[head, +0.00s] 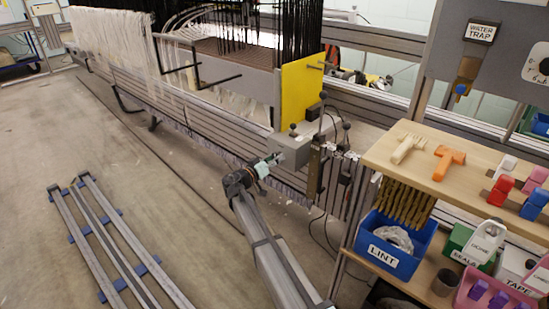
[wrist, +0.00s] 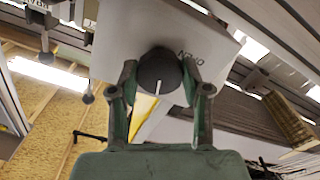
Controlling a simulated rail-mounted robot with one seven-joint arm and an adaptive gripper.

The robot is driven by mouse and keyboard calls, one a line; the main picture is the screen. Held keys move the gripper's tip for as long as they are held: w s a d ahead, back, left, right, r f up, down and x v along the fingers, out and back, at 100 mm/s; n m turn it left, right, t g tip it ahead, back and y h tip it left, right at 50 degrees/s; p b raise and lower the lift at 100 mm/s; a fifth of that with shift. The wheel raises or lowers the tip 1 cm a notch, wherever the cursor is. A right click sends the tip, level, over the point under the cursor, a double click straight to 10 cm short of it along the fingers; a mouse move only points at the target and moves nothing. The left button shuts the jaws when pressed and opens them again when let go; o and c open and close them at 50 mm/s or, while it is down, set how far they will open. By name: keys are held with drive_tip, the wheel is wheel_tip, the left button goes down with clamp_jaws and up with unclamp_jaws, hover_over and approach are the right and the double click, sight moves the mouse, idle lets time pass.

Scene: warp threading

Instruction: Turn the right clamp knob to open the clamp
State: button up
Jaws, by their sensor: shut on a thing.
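The clamp knob (wrist: 158,70) is dark and round with a white pointer line, and sits on a pale housing plate (wrist: 130,30) in the wrist view. The pointer line points down toward my gripper's palm in that view. Lettering that looks like OPEN, upside down, is on the plate just right of the knob. My gripper (wrist: 160,82) is shut on the knob, one finger at each side. In the head view my gripper (head: 268,160) reaches the front of the grey clamp box (head: 293,151), and the knob is hidden there.
A yellow panel (head: 302,90) stands above the clamp box, with black-knobbed levers (head: 322,115) beside it. Rails (head: 115,245) lie on open floor at left.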

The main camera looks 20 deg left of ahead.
drive_tip(key=shift+w+r+n+p, duration=0.1)
drive_tip(key=shift+n+p, duration=6.85)
drive_tip(key=shift+n, duration=2.25)
drive_tip(key=o, duration=1.2)
drive_tip(key=shift+c, duration=0.2)
drive_tip(key=shift+s, duration=0.2)
drive_tip(key=v, duration=1.1)
drive_tip(key=shift+s+a, duration=0.15)
drive_tip(key=shift+s, duration=0.2)
